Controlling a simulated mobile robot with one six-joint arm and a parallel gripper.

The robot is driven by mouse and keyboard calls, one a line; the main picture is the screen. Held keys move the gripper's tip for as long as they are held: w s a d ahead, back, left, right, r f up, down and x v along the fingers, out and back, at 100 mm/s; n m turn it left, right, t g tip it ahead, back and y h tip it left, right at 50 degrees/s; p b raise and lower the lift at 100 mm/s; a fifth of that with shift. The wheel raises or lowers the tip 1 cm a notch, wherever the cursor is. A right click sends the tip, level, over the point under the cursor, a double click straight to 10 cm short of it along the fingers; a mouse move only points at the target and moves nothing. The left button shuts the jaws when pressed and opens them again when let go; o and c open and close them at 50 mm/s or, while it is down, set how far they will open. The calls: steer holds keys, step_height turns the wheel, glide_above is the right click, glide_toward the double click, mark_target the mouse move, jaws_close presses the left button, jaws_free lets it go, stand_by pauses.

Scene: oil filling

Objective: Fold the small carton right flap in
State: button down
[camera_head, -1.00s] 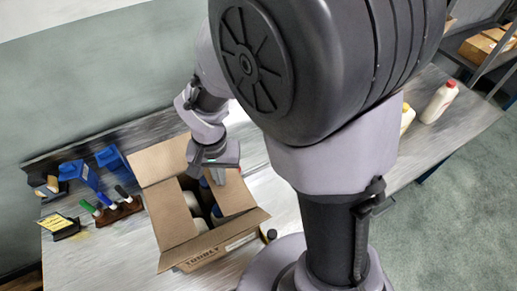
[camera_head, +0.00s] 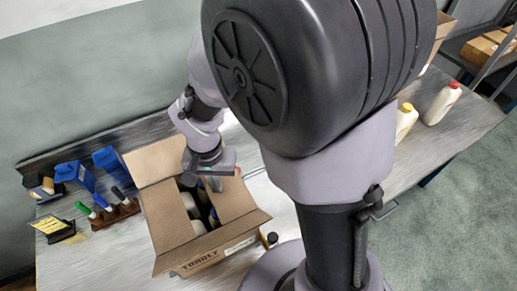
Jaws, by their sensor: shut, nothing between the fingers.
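The small open carton (camera_head: 206,262) stands on the table at the lower left, with bottles (camera_head: 198,227) visible inside. Its right flap (camera_head: 234,201) slants inward over the right part of the opening. The left flap (camera_head: 168,214) also lies inward at the left side. The back flap (camera_head: 153,162) stands up and outward, and the front flap (camera_head: 208,246) sticks outward. My gripper (camera_head: 214,184) is shut and empty, pointing down at the back of the opening, by the far end of the right flap. Whether its tips touch the flap cannot be told.
Blue containers (camera_head: 75,174), a rack of markers (camera_head: 116,210) and a yellow note holder (camera_head: 54,227) stand left of the carton. A dark-capped bottle (camera_head: 271,239) is close at its right. White bottles (camera_head: 442,103) stand far right. My arm hides the middle table.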

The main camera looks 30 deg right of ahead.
step_height(320, 180, up, 11)
steer(key=p, duration=0.9)
